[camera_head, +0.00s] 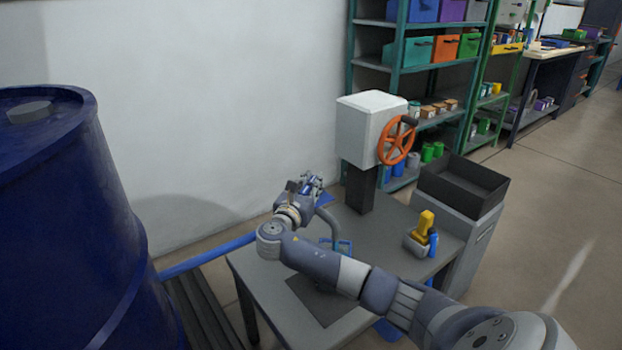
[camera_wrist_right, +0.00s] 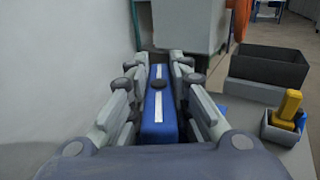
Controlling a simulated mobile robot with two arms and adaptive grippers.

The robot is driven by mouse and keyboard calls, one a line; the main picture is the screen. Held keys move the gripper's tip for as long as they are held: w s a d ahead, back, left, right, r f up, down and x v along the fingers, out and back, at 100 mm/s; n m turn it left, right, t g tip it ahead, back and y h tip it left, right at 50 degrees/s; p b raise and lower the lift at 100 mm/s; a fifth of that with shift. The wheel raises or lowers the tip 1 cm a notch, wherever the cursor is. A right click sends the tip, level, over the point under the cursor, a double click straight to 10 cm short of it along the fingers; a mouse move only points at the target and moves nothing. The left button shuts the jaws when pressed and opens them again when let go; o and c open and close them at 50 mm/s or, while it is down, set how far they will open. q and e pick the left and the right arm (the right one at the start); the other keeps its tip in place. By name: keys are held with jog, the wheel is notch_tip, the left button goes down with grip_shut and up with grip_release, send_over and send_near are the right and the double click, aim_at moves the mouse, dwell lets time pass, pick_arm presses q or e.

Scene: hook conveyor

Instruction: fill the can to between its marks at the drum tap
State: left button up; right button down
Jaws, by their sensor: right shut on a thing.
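The blue drum (camera_head: 60,220) stands at the left, and a blue pipe (camera_head: 208,257) runs from it to the grey table (camera_head: 265,290). My right gripper (camera_head: 308,186) is above the table's back edge. It is shut on a blue bar (camera_wrist_right: 158,115) with a white stripe and a dark round knob, seemingly the tap's lever. A grey curved spout (camera_head: 327,218) bends down beside the gripper. Under it a blue frame-like part (camera_head: 343,246) shows behind my arm, perhaps the can's. My arm hides most of it, so marks and level cannot be seen. My left gripper is out of view.
A grey box with an orange handwheel (camera_head: 396,141) stands on a dark post at the table's back. A yellow tool (camera_head: 424,226) sits in a small holder at the right. A black open bin (camera_head: 463,183) tops a grey cabinet. Shelves stand behind.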

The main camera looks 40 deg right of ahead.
jog(key=m+g+h+p, duration=0.1)
jog(key=m+g, duration=0.1)
jog(key=g, duration=0.1)
jog(key=shift+s+r, duration=0.1)
jog(key=shift+s, duration=0.05)
jog(key=shift+m+g, duration=0.4)
jog(key=shift+g, duration=0.1)
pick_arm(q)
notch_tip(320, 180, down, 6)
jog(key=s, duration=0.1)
pick_arm(e)
jog(key=shift+m+g+h, duration=0.3)
jog(key=shift+m+g, duration=0.1)
jog(key=shift+g, duration=0.2)
jog(key=shift+s+m+g, duration=0.15)
jog(key=shift+m+g, duration=0.35)
jog(key=shift+g, duration=0.3)
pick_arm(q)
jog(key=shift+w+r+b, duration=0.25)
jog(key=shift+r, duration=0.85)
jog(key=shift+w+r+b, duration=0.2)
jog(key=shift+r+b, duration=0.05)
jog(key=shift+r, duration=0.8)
pick_arm(e)
jog(key=shift+s+m+g, duration=0.15)
jog(key=shift+m+g, duration=0.55)
jog(key=shift+g, duration=0.4)
jog(key=c, duration=1.5)
grip_release()
